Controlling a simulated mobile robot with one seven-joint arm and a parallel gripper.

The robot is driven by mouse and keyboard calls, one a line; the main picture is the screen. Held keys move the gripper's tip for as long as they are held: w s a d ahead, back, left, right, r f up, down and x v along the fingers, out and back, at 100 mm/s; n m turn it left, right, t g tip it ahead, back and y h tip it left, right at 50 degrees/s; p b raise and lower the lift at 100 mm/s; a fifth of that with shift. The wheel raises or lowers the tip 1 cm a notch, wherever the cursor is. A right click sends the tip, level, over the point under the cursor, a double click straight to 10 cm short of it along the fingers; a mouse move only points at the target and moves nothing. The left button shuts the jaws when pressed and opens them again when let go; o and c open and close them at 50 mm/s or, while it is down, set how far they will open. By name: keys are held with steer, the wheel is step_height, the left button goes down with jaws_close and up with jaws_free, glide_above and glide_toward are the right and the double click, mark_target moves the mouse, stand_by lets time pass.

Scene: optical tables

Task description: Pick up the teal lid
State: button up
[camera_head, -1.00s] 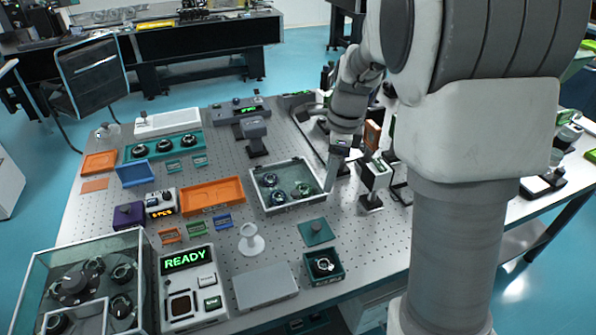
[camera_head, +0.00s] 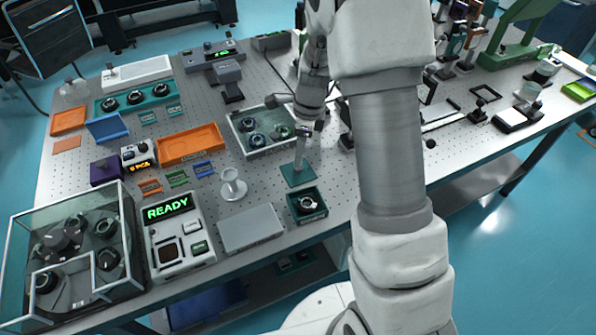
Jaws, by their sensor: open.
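The teal lid (camera_head: 291,180) is a flat square plate lying on the perforated tabletop, just behind a small teal open box (camera_head: 307,216) that holds a dark round part.
A clear-walled tray (camera_head: 262,131) with several round parts stands behind the lid. A grey box (camera_head: 251,229) and a white pedestal (camera_head: 232,187) are to its left. An orange tray (camera_head: 191,143) lies farther left. Bare tabletop shows right of the lid.

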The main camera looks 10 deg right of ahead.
mark_target(298, 170)
steer(key=f, duration=0.5)
steer(key=shift+s+a, duration=0.15)
steer(key=shift+a, duration=0.1)
steer(key=shift+r, duration=0.1)
jaws_close()
